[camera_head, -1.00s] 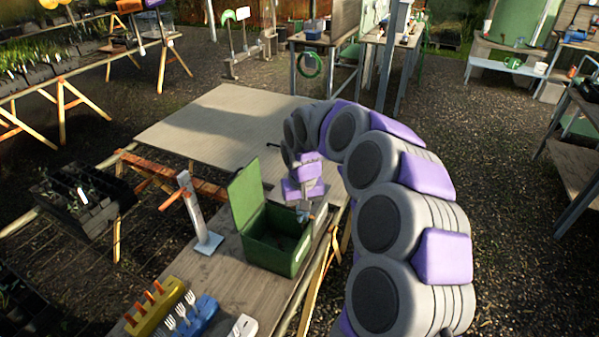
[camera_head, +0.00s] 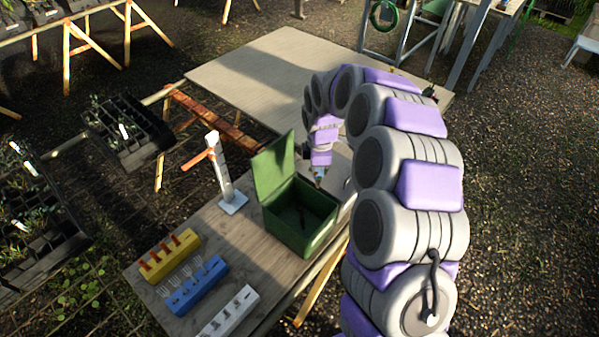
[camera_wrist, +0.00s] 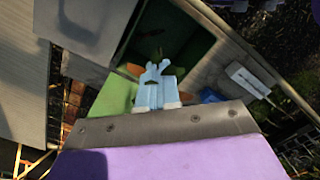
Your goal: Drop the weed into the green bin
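The green bin (camera_head: 297,228) stands on the wooden bench with its lid (camera_head: 273,167) raised at the left. A small dark brownish thing (camera_head: 302,214) shows inside it, too dim to name. My gripper (camera_head: 318,182) is just above the bin's far right rim, pointing down. In the wrist view, the pale blue fingers of my gripper (camera_wrist: 156,70) are close together in front of the dark green bin interior (camera_wrist: 170,35). Small orange and green bits show around the fingers; I cannot tell whether they are held. I cannot make out the weed clearly.
A white post with an orange handle (camera_head: 226,180) stands left of the bin. Yellow (camera_head: 170,255), blue (camera_head: 197,285) and white (camera_head: 230,312) tool holders line the front of the bench. A black seedling tray (camera_head: 130,138) is at the left. A bare board (camera_head: 270,75) lies behind.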

